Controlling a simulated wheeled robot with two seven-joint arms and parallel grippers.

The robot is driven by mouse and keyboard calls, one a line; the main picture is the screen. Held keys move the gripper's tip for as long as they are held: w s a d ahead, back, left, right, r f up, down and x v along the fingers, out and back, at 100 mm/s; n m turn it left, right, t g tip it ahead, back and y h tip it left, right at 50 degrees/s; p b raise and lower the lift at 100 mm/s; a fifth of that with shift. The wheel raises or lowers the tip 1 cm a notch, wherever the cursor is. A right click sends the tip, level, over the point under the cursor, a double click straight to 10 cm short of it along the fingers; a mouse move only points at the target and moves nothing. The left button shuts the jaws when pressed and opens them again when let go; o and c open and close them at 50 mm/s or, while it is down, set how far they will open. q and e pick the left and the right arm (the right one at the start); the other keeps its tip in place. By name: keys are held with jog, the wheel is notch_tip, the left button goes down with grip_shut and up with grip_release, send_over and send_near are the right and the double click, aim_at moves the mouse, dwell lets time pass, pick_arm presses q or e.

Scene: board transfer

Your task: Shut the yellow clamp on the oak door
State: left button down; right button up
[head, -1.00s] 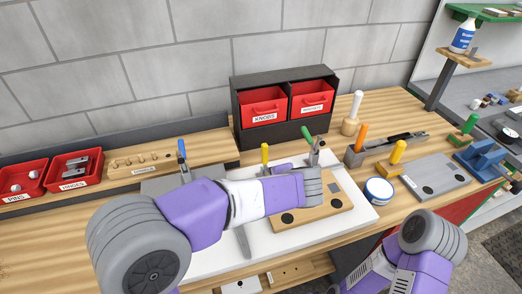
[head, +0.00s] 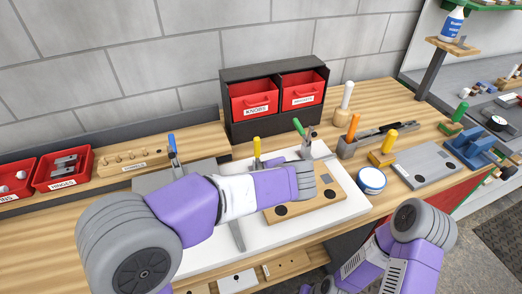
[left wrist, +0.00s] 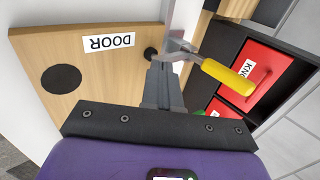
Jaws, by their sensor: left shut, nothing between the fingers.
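The oak door (head: 322,204) lies flat on a white board, with dark round spots on it. In the left wrist view the door (left wrist: 105,75) carries a DOOR label. The yellow clamp's handle (head: 257,147) stands upright at the door's far side, partly behind my left arm. In the left wrist view the yellow clamp (left wrist: 228,78) is just right of my fingertips, its metal part close beside them; I cannot tell whether they touch. My left gripper (left wrist: 160,68) is shut and empty. My right arm shows at the lower right, but its gripper is out of view.
A green-handled clamp (head: 299,127) stands right of the yellow one, and a blue-handled one (head: 172,145) to the left. A black cabinet (head: 274,72) with red drawers is behind. A round tin (head: 371,180) stands right of the door.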

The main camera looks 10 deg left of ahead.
pick_arm(q)
jog(key=p+v, duration=0.4)
jog(key=v, duration=0.8)
jog(key=shift+s+d+f, duration=0.2)
jog(key=shift+s+f, duration=0.15)
jog(key=shift+s, duration=0.1)
